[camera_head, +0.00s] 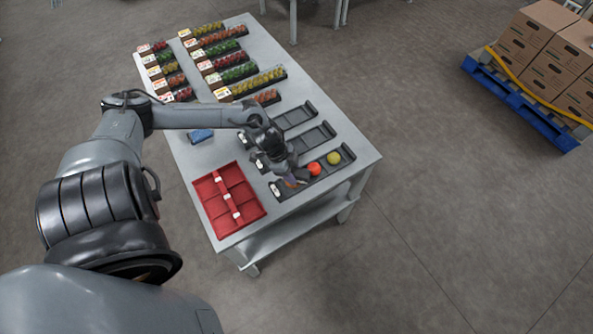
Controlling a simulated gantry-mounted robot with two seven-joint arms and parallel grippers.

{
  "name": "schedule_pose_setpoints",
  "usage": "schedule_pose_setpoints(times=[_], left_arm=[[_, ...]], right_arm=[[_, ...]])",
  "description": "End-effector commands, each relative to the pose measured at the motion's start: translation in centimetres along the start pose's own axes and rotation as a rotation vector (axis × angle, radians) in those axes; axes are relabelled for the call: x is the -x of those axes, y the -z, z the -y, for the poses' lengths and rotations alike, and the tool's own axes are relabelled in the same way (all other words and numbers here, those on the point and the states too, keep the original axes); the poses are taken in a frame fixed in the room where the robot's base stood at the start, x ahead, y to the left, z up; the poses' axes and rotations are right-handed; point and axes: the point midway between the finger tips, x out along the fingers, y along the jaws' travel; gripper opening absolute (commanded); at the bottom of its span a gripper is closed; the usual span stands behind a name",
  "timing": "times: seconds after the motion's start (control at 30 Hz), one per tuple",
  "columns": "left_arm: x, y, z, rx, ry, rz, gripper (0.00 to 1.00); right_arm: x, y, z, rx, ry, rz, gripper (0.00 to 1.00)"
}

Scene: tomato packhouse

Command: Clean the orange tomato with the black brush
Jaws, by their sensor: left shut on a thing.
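My left gripper (289,177) points down over the left end of the nearest dark tray (322,182). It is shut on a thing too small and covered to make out. A small orange patch (290,184) shows just under the fingers, likely the orange tomato, mostly hidden. A red tomato (314,169) and a yellow tomato (334,158) lie to its right in the same tray. I cannot make out the black brush as a separate thing. My right gripper is not in view.
A red divided crate (211,204) stands left of the tray on the grey table (357,152). A blue item (200,135) lies behind it. Two more dark trays (313,136) lie behind. Rows of packed tomatoes (232,72) fill the far end.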

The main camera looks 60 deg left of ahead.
Motion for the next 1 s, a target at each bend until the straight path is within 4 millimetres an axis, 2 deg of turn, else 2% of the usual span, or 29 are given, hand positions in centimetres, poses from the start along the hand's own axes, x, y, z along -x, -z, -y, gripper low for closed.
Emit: schedule_pose_setpoints(times=[0.43,1.0], left_arm=[[0.9,-1.9,0.0,0.000,0.000,0.001,0.22],[0.9,-2.1,0.0,-0.001,0.001,-0.001,0.22]], right_arm=[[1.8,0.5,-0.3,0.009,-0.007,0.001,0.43],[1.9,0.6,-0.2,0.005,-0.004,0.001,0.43]])
